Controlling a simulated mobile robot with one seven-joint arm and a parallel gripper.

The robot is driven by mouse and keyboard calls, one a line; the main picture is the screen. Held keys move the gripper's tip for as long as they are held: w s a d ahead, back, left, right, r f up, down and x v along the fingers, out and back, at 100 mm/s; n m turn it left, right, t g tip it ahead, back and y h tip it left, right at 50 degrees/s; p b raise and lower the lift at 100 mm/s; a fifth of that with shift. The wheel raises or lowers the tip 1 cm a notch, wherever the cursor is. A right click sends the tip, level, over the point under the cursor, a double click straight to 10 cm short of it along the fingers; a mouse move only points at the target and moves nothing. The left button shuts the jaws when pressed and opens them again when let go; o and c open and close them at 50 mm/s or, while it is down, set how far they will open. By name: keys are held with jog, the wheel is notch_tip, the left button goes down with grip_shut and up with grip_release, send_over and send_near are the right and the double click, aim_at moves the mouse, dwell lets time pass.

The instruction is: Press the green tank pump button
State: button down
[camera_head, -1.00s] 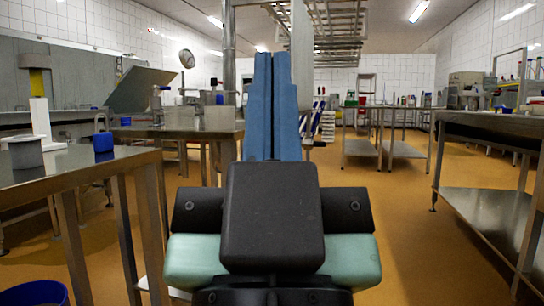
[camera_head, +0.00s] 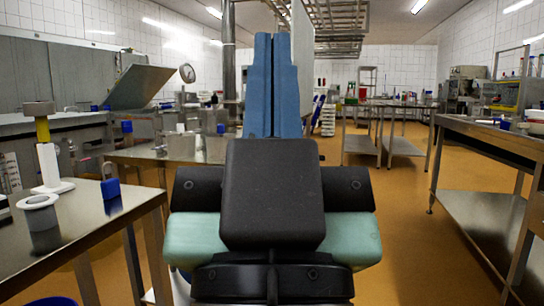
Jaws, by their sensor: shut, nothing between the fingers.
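My gripper (camera_head: 272,45) has two long blue fingers that lie closed together in the middle of the view, pointing away from me. Nothing is held between them. My black and mint-green arm fills the lower middle and hides what lies behind it. A green pump button cannot be made out in this view. A grey tank-like bench with a raised, tilted lid (camera_head: 140,86) stands at the back left, well beyond the near table, and no button can be told on it.
A long steel table (camera_head: 490,138) lines the right. The orange floor (camera_head: 400,215) between is open.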

notch_tip(320, 180, up, 11)
jog(key=p, duration=0.8)
jog(key=shift+r+p, duration=0.2)
jog(key=shift+p, duration=0.2)
jog(key=shift+w, duration=0.1)
